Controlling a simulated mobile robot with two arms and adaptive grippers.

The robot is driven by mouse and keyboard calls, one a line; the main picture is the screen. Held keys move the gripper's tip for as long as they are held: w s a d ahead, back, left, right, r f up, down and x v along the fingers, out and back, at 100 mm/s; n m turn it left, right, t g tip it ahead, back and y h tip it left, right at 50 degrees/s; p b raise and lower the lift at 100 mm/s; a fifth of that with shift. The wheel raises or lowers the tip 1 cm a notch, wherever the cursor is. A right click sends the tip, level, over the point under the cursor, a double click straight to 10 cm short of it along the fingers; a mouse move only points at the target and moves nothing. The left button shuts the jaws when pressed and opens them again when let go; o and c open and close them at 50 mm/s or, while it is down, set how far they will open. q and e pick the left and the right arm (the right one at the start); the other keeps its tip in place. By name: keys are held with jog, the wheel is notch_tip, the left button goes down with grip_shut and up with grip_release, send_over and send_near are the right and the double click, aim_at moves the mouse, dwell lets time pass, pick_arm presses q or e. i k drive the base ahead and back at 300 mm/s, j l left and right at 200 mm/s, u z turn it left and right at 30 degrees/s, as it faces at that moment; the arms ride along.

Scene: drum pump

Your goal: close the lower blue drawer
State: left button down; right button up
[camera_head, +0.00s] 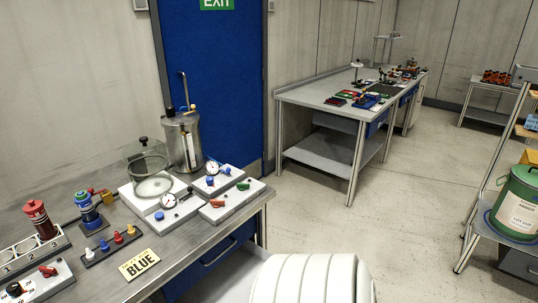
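A blue drawer front (192,277) with a bar handle sits under the right-hand front edge of the near grey workbench (190,243). Its lower part runs out of the picture at the bottom. Only this one blue front shows on the near bench, and I cannot tell whether it is the lower drawer or how far it stands open. The far workbench (318,95) also has small blue drawer fronts (375,123) under its top. Neither of my grippers is in view.
The near bench carries a metal canister (182,142), a glass jar (148,170), white gauge blocks (232,202) and a yellow "BLUE" sign (139,264). A green drum (516,205) stands on a stand at right. The floor (400,200) between is clear.

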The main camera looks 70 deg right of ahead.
aim_at(231, 280)
jog(key=z, duration=2.4)
jog(key=i+l+z, duration=0.1)
jog(key=l, duration=0.2)
jog(key=i+l, duration=0.1)
jog(key=l, duration=0.15)
jog(key=k+z, duration=0.05)
